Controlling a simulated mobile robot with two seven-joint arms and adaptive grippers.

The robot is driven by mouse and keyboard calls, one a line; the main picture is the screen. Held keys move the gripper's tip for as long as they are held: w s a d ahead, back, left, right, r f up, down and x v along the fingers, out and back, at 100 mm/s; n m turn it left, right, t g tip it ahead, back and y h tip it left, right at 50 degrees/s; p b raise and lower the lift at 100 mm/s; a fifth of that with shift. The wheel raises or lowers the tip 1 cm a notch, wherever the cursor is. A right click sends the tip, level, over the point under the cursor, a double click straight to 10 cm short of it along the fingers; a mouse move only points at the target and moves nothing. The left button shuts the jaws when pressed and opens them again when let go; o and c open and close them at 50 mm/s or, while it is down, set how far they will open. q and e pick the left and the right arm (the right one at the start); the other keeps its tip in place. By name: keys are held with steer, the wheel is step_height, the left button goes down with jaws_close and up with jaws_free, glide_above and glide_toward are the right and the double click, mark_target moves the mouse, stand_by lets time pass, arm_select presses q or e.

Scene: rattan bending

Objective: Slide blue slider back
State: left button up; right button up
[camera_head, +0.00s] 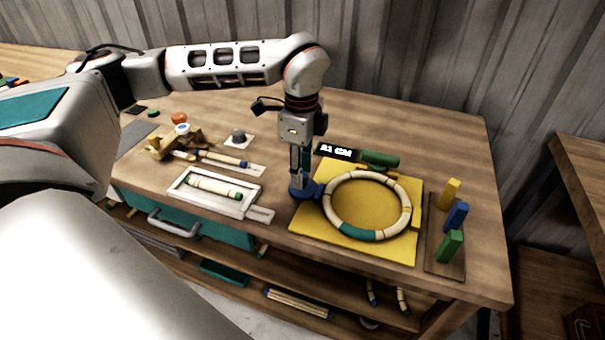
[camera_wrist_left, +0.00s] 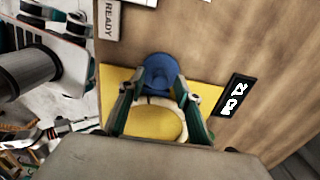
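The blue slider (camera_head: 303,191) is a round blue piece at the left edge of the yellow board (camera_head: 312,229). It also shows in the left wrist view (camera_wrist_left: 160,66). My left gripper (camera_head: 300,180) points straight down over it. In the left wrist view my left gripper (camera_wrist_left: 160,92) has its two fingers apart, one on each side of the slider; contact is not clear. A ring of pale rattan (camera_head: 335,183) with a green section lies on the board, just right of the slider. My right gripper is not in view.
A dark display (camera_head: 336,152) and green cylinder (camera_head: 380,159) stand behind the board. Yellow, blue and green blocks (camera_head: 456,217) stand at right. A white tray (camera_head: 181,195) with a rattan piece is at left. A READY plate (camera_wrist_left: 109,18) shows near the slider.

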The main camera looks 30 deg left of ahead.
arm_select(q)
steer(key=shift+f, duration=0.8)
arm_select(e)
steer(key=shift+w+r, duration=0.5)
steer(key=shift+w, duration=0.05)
arm_select(q)
jaws_close()
steer(key=shift+a, duration=0.15)
steer(key=a, duration=0.2)
steer(key=shift+s+a+p, duration=0.3)
steer(key=shift+p, duration=0.05)
steer(key=shift+d, duration=0.1)
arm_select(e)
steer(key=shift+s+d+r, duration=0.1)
arm_select(q)
steer(key=shift+c, duration=1.3)
jaws_free()
steer(key=shift+o, duration=1.3)
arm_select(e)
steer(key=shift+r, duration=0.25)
